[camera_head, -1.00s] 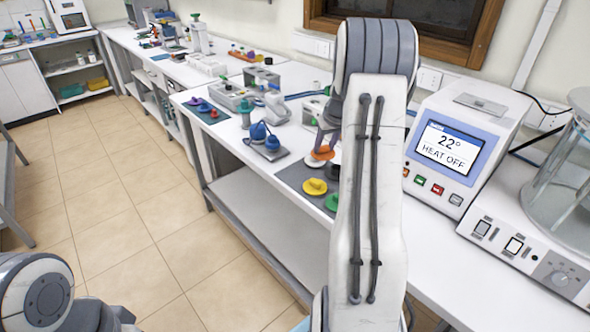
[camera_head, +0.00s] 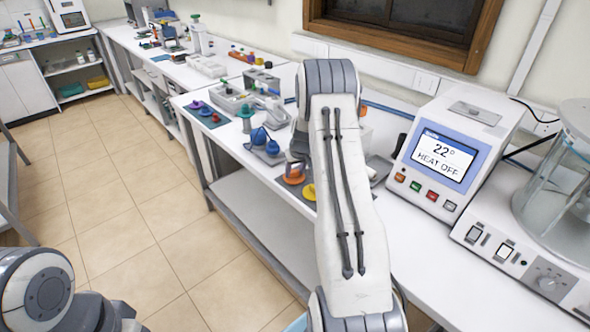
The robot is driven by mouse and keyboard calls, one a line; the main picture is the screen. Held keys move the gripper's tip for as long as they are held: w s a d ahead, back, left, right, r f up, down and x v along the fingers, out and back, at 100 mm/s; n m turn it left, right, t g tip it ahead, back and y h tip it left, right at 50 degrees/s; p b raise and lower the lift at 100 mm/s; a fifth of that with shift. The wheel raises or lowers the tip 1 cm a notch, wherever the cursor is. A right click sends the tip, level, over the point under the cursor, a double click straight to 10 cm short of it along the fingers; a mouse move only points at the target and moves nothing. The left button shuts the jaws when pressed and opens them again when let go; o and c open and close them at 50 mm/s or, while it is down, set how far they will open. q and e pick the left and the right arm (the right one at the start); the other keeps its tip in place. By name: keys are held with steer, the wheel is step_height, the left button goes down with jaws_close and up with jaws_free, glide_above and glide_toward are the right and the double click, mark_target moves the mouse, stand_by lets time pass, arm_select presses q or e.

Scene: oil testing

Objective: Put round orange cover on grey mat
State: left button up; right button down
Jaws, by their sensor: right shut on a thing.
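The round orange cover (camera_head: 293,176) is at the left part of the grey mat (camera_head: 290,190), over or on it; I cannot tell if it touches the mat. My right gripper (camera_head: 297,163) is above the cover and shut on it. My right arm hides part of the gripper and much of the mat. A yellow cover (camera_head: 308,193) lies on the mat just right of and nearer than the orange one, partly behind my arm. My left gripper is out of view; only part of my left arm shows at the lower left.
A teal mat (camera_head: 212,119) with several coloured covers lies farther left. A heater with a screen (camera_head: 440,157) stands to the right. The bench's front edge is close to the grey mat.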

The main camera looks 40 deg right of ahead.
steer(key=shift+f+b, duration=0.25)
steer(key=shift+b, duration=0.05)
steer(key=shift+c, duration=1.9)
jaws_free()
steer(key=shift+r, duration=0.1)
steer(key=shift+r, duration=0.1)
